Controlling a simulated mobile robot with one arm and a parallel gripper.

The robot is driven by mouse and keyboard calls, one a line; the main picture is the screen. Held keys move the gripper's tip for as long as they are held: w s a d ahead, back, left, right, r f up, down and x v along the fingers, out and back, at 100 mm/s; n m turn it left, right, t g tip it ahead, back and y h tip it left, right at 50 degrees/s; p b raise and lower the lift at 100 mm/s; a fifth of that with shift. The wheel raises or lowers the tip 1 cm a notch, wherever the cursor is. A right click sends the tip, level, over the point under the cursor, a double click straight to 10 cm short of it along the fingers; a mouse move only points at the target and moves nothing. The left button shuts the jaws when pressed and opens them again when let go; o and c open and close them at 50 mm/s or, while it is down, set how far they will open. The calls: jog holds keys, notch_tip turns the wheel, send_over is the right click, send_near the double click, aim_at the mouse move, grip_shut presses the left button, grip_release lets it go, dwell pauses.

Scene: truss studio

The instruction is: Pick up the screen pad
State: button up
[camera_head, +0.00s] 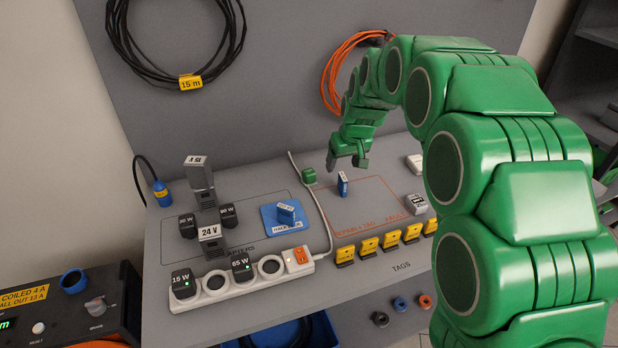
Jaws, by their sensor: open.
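No thing in view is clearly marked as the screen pad. A small blue block (342,186) with a pale label stands upright inside an orange-outlined area of the grey bench. A flat blue pad (272,227) lies further left with a small labelled blue block (286,213) on it. I cannot tell which of these, if any, is the screen pad. My gripper (346,165) is open and empty, pointing down just above the upright blue block. It looks apart from the block, though the exact gap is hard to judge.
A white power strip (218,293) with black adapters lies at the front left, its cable running back. Several yellow tag clips (369,247) line the front edge. A green cube (309,176) and a grey block (416,204) stand near the orange area. Coiled cables hang behind.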

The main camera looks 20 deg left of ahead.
jog(key=n, duration=0.2)
send_over(309, 171)
jog(key=s+d, duration=0.2)
notch_tip(309, 171, down, 5)
jog(key=shift+y, duration=0.3)
jog(key=shift+w+x, duration=0.15)
jog(key=shift+x, duration=1.7)
jog(key=shift+w+x, duration=0.15)
jog(key=shift+x, duration=1.75)
jog(key=shift+d+r, duration=0.1)
jog(key=c, duration=1)
